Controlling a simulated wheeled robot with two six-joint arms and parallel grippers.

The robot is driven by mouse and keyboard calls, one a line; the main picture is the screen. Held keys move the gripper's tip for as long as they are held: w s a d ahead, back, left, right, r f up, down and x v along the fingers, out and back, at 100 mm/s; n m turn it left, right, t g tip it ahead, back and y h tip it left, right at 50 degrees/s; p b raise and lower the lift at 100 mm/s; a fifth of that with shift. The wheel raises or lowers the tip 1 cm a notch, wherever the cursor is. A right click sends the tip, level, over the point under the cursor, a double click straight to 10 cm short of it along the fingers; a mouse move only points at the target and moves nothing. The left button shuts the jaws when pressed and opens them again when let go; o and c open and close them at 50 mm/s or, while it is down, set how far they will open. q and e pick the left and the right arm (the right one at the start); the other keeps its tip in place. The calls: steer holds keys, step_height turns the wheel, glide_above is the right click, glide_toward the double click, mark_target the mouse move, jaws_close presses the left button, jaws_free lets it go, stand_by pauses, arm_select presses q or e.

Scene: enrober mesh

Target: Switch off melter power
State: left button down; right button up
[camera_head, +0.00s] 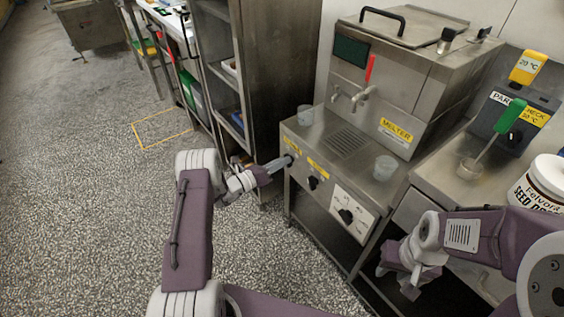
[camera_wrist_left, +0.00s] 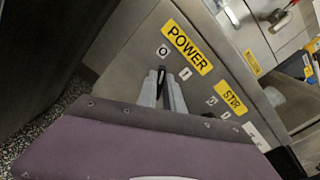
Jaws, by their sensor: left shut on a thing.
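The melter (camera_head: 350,90) is a steel machine with a yellow MELTER label, on a steel stand with a row of black knobs. The power knob (camera_wrist_left: 161,80) is black, under the yellow POWER label (camera_wrist_left: 187,47), with O and I marks beside it. My left gripper (camera_head: 285,163) reaches the stand's left front. In the left wrist view its two fingers (camera_wrist_left: 162,84) are shut on the knob, one on each side. The knob's visible end appears to point towards O; the fingers hide part of it. My right gripper (camera_head: 408,288) hangs at lower right, its jaws unclear.
The stir knob (camera_head: 313,183) and a third knob (camera_head: 346,216) lie to the right on the same panel. A steel rack (camera_head: 270,70) stands close on the left. The floor at left is open.

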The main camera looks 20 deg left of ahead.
arm_select(q)
steer(key=shift+f, duration=0.1)
steer(key=c, duration=1.5)
jaws_free()
steer(key=shift+s, duration=0.1)
steer(key=p+v, duration=0.2)
steer(key=v, duration=0.7)
